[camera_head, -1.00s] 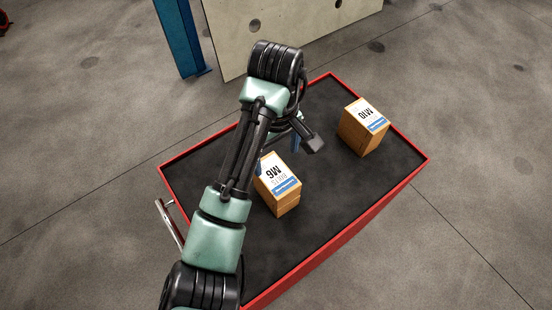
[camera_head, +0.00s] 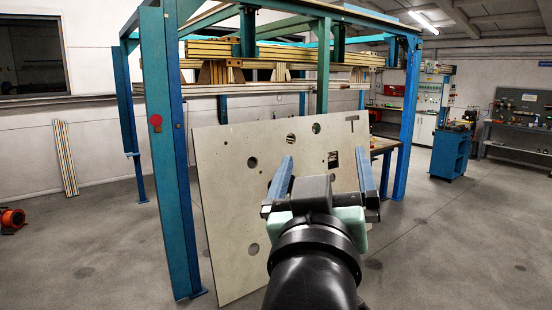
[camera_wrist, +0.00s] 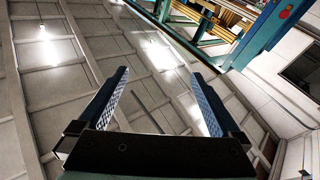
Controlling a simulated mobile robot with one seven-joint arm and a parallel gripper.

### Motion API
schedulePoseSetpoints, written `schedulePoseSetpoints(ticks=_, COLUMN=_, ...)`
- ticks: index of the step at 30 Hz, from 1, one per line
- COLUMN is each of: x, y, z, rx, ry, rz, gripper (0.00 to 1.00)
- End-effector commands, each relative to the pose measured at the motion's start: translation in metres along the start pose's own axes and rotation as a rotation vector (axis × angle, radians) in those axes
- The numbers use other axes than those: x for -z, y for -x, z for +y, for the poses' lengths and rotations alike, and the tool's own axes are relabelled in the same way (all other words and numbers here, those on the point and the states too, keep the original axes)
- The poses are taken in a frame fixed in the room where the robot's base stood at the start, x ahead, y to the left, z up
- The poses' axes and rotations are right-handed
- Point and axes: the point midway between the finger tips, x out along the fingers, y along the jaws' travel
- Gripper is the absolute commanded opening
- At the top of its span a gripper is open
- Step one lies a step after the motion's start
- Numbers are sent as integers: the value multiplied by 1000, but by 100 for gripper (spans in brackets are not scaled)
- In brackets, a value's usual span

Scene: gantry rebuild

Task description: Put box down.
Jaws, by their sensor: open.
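No box is in view now in either camera. My gripper (camera_head: 326,172) is raised in the middle of the head view, its two blue fingers spread wide with nothing between them. In the wrist view my gripper (camera_wrist: 160,95) is also open and empty, pointing up toward the ceiling (camera_wrist: 60,60). The cart with the boxes is out of sight.
A pale panel with round holes (camera_head: 225,165) leans against the blue gantry frame (camera_head: 168,150) behind my gripper. A blue cabinet (camera_head: 450,153) stands at the right.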

Motion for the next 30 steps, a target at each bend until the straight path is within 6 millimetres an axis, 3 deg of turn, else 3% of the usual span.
schedulePoseSetpoints(ticks=1, x=39, y=18, z=3, rx=1, ry=-53, rz=137, gripper=100)
schedulePoseSetpoints(ticks=3, x=84, y=45, z=3, rx=23, ry=-131, rz=305, gripper=100)
schedulePoseSetpoints(ticks=6, x=127, y=80, z=2, rx=63, ry=-216, rz=474, gripper=100)
schedulePoseSetpoints(ticks=9, x=149, y=102, z=2, rx=93, ry=-267, rz=566, gripper=100)
schedulePoseSetpoints(ticks=12, x=157, y=110, z=2, rx=105, ry=-285, rz=599, gripper=100)
schedulePoseSetpoints(ticks=21, x=156, y=109, z=2, rx=104, ry=-285, rz=598, gripper=100)
schedulePoseSetpoints(ticks=30, x=104, y=121, z=-10, rx=110, ry=-288, rz=597, gripper=100)
